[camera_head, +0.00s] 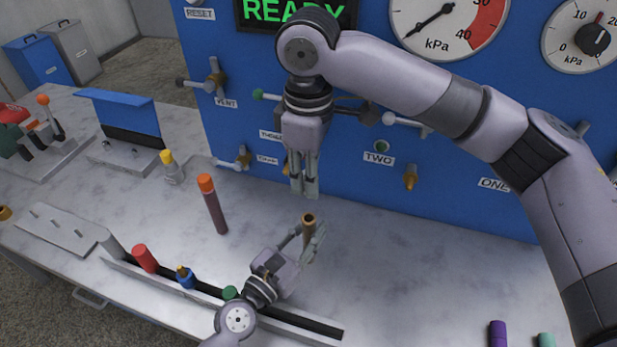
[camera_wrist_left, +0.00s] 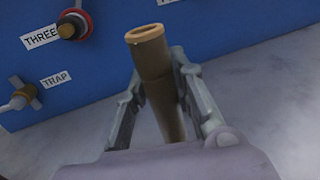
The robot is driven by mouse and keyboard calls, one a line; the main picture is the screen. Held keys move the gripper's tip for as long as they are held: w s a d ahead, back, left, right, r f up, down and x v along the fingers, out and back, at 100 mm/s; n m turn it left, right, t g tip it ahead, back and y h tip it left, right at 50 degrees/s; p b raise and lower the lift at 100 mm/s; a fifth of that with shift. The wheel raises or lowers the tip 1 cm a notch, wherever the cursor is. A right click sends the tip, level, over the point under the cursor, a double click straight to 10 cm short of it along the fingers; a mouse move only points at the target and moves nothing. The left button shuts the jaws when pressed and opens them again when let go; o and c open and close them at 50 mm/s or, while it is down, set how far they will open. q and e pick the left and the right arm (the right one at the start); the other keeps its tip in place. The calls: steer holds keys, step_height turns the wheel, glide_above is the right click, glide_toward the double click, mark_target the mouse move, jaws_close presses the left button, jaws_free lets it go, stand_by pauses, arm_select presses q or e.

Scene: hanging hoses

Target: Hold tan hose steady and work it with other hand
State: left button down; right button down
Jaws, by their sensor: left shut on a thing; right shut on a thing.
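The tan hose (camera_head: 307,230) is a short tan-brown tube with an open ring-shaped top end. My left gripper (camera_head: 314,240) is shut around it low over the bench. The hose (camera_wrist_left: 158,80) also shows in the left wrist view, tilted between the two fingers, its open end above them. My right gripper (camera_head: 304,192) points down from above, with its fingertips just above the hose's open end in the head view. Its fingers are close together on something I cannot make out. It shows apart from the hose, and the left wrist view does not show it.
A blue panel (camera_head: 450,165) with labelled ports, valves and gauges stands behind. A brown tube with an orange cap (camera_head: 212,205) stands left on the marble bench. A rail (camera_head: 180,292) with coloured pieces runs along the front.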

arm_select(q)
steer(key=c, duration=1.3)
jaws_free()
steer(key=v, duration=0.7)
steer(key=shift+s+a+r, duration=0.1)
steer(key=shift+s+r, duration=0.05)
steer(key=shift+s, duration=0.1)
arm_select(e)
steer(key=shift+s, duration=0.1)
arm_select(q)
steer(key=shift+v, duration=2.25)
steer(key=shift+a, duration=0.1)
arm_select(e)
steer(key=shift+f, duration=0.1)
